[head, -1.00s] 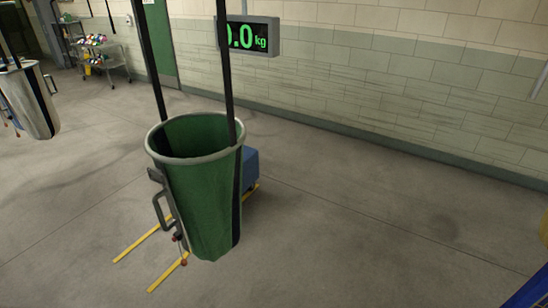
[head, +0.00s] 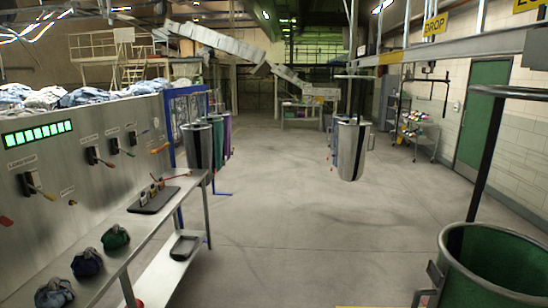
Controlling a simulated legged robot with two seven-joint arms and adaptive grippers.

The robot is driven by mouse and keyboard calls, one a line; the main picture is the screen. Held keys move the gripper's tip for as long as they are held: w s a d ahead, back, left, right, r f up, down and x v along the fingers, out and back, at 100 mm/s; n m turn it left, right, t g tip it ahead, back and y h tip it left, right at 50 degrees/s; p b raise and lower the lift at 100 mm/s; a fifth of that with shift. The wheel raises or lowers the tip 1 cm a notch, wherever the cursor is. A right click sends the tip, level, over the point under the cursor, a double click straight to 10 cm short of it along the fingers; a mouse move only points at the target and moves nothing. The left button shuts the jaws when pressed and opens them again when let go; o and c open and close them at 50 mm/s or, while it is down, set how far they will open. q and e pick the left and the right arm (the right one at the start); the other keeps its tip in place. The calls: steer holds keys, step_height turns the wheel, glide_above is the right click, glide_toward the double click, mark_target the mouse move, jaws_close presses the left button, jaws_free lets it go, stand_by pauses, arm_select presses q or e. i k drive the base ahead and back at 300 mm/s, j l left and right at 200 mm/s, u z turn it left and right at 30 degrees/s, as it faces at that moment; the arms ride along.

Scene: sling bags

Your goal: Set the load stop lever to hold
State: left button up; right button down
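A grey control panel (head: 80,140) stands at the left. Several lever switches with dark bases and coloured tips are on it: one at the near left (head: 36,185), one in the middle (head: 96,156) and one farther right (head: 118,147). Their small labels are too blurred to read surely, so I cannot tell which is the load stop lever or how it is set. A green sling bag (head: 495,262) hangs at the right edge, partly cut off. Neither of my grippers is in view.
A narrow metal shelf (head: 150,225) runs below the panel, with dark bundles (head: 87,263) and a black tray (head: 153,199). Grey bags (head: 350,150) hang farther back. A cart (head: 420,135) stands by the right wall. The middle floor (head: 290,230) is clear.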

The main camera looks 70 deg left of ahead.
mark_target(50, 196)
steer(key=u, duration=3.85)
steer(key=i+l+u, duration=0.2)
steer(key=i, duration=0.3)
steer(key=i+l+u, duration=0.15)
steer(key=i, duration=0.35)
steer(key=i+l+u, duration=0.2)
steer(key=i, duration=0.3)
steer(key=i+l+u, duration=0.2)
steer(key=i+l, duration=0.2)
steer(key=i, duration=0.05)
